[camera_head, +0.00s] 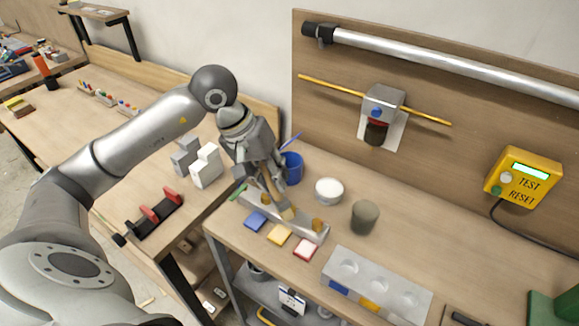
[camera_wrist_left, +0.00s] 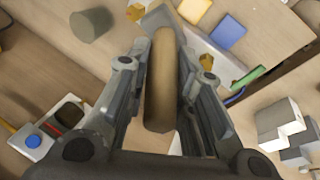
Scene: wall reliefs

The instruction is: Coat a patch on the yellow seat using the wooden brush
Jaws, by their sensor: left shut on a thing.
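My left gripper (camera_head: 268,180) is shut on the wooden brush (camera_head: 273,187), gripping its handle. In the left wrist view the brush's wooden handle (camera_wrist_left: 160,85) lies between the fingers, and its head points to the top of the picture. In the head view its pale tip is low over the grey rack; I cannot tell whether it touches. A yellow square (camera_head: 279,234) lies in front of the rack, between a blue square (camera_head: 256,220) and a red-edged pale one (camera_head: 306,249). My right gripper is not in view.
Behind the rack (camera_head: 312,233) stand a blue cup (camera_head: 292,167), a white-filled round tub (camera_head: 329,189) and a grey-green cylinder (camera_head: 364,217). The recessed grey block (camera_head: 410,297) sits at the front right. White and grey blocks (camera_head: 206,166) stand left of my gripper.

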